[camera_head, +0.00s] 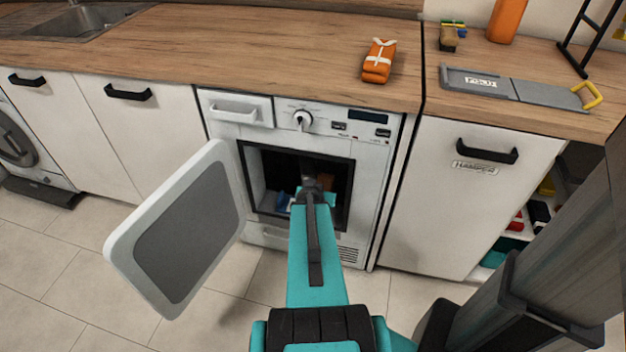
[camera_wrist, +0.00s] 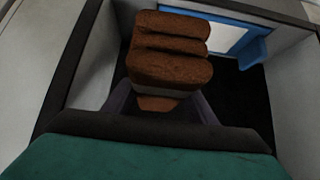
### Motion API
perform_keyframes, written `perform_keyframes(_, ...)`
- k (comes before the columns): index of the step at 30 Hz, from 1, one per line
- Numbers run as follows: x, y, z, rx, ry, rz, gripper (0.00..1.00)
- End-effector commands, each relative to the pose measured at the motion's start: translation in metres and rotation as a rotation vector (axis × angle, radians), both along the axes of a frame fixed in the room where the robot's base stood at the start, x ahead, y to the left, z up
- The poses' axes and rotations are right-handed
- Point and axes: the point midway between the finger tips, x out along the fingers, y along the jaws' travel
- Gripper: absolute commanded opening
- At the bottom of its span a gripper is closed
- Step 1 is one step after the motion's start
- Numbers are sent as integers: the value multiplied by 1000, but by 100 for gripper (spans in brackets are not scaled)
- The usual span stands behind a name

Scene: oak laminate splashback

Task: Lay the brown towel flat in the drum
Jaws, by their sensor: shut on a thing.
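The brown towel (camera_wrist: 172,48) is a folded, layered bundle in the wrist view. My gripper (camera_wrist: 166,100) is shut on its near end, one finger on each side. In the head view my gripper (camera_head: 314,186) reaches through the open front of the machine, and a bit of the brown towel (camera_head: 326,181) shows past it. The drum (camera_head: 272,166) is a dark, box-like space; its dark floor (camera_wrist: 245,92) shows at the right in the wrist view. The towel is held within the opening; I cannot tell whether it touches the floor.
A blue and white item (camera_head: 283,201) lies inside the drum; it also shows at the far right in the wrist view (camera_wrist: 258,50). The machine's door (camera_head: 185,225) stands wide open at the left. An orange folded bundle (camera_head: 379,62) lies on the wooden counter (camera_head: 240,50) above.

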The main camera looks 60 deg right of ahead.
Motion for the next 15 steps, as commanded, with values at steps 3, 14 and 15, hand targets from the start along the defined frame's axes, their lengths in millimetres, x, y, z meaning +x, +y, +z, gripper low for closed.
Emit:
perform_keyframes(3, 1, -1, 0, -1, -1, 1, 20)
perform_keyframes(14, 8, -26, 1, -3, -3, 1, 20)
perform_keyframes(15, 8, -26, -1, -3, -3, 1, 20)
